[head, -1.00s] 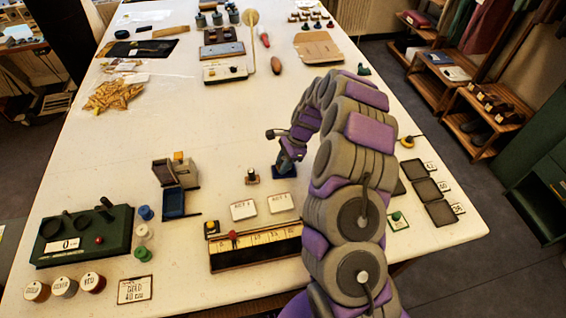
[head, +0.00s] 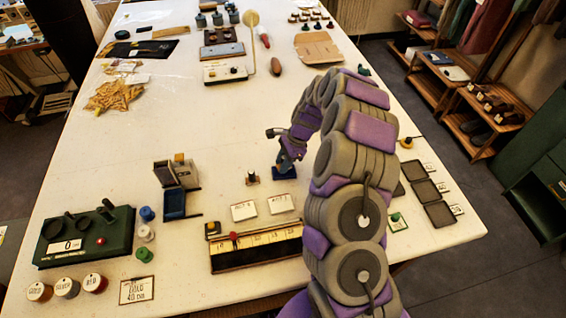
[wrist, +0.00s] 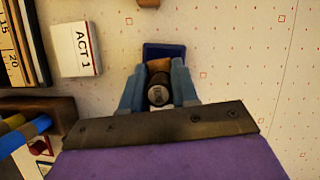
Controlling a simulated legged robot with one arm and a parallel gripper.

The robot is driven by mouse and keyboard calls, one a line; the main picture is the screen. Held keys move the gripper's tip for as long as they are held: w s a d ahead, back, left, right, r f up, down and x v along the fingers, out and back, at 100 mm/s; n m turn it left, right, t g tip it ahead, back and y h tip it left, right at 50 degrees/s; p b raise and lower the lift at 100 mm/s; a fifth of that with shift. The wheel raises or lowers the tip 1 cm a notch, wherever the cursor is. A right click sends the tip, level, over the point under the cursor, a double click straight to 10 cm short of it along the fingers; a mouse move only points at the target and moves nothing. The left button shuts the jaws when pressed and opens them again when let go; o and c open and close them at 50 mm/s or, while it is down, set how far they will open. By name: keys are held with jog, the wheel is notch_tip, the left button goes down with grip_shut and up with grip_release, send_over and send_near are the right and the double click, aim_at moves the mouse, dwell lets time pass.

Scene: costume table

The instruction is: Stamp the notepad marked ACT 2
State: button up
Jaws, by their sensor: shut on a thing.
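My gripper (wrist: 158,90) is shut on a stamp (wrist: 159,94) with a dark round top and brown body. In the head view my gripper (head: 285,163) is at the blue ink pad (head: 284,173), which also shows beyond the stamp in the wrist view (wrist: 163,50). I cannot tell whether stamp and pad touch. The notepad marked ACT 1 (wrist: 76,50) lies beside the pad in the wrist view and is the right white notepad (head: 281,204) in the head view. The left white notepad (head: 243,211) has lettering too small to read; it is outside the wrist view.
A second small stamp (head: 252,177) stands left of the ink pad. A ruler box (head: 256,248) lies in front of the notepads. The table's middle is clear.

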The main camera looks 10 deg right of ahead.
jog(key=shift+r+p, duration=1.75)
jog(key=shift+r, duration=1.2)
jog(key=shift+f, duration=0.1)
